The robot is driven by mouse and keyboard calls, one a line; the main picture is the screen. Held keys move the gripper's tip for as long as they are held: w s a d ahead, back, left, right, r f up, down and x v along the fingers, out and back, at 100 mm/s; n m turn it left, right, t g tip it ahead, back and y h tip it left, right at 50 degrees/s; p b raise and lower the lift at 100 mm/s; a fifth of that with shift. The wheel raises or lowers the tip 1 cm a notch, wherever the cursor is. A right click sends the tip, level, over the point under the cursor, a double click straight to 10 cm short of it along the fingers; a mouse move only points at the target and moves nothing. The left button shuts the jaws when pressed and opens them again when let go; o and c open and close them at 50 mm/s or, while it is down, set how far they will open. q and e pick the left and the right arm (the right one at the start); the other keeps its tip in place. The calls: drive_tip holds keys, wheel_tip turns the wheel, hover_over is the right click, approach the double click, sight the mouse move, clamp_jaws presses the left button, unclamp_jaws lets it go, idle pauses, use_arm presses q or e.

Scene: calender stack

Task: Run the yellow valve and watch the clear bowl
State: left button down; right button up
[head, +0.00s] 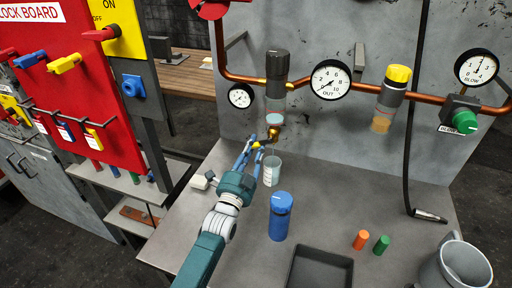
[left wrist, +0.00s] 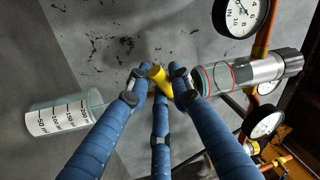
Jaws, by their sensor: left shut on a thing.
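The yellow valve (head: 257,144) sits at the brass drain under the clear bowl (head: 274,104) on the copper line. My left gripper (head: 254,146) has its blue fingers closed around the valve. In the left wrist view the fingertips (left wrist: 158,84) hold the yellow valve (left wrist: 157,73), partly hiding it. The clear bowl, with red ring marks, shows beside them there (left wrist: 222,76). A graduated beaker (head: 271,172) stands below the drain and also shows in the left wrist view (left wrist: 60,114). I cannot tell the liquid level in the bowl. My right gripper is out of view.
A blue cylinder (head: 281,217), black tray (head: 320,272), orange peg (head: 361,240), green peg (head: 381,245) and grey mug (head: 456,267) stand on the bench. The OUT gauge (head: 330,81) is right of the bowl. A red lock board (head: 75,90) stands at left.

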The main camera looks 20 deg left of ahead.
use_arm(q)
drive_tip(key=r+m, duration=0.1)
drive_tip(key=a+r+m+h+p, duration=0.1)
drive_tip(key=m, duration=0.1)
drive_tip(key=shift+r+m, duration=0.15)
drive_tip(key=shift+m, duration=0.15)
drive_tip(key=shift+w+r+m+h+p, duration=0.1)
drive_tip(key=shift+r+m+h+p, duration=0.3)
drive_tip(key=shift+m, duration=0.9)
drive_tip(key=shift+r, duration=0.2)
drive_tip(key=c, duration=1.6)
unclamp_jaws()
drive_tip(key=shift+a, duration=0.1)
drive_tip(key=shift+o, duration=0.2)
drive_tip(key=shift+f, duration=0.2)
drive_tip(key=shift+f, duration=0.1)
drive_tip(key=shift+s+f, duration=0.1)
drive_tip(key=shift+s, duration=0.25)
drive_tip(key=v, duration=1.1)
drive_tip(key=shift+s+r, duration=0.25)
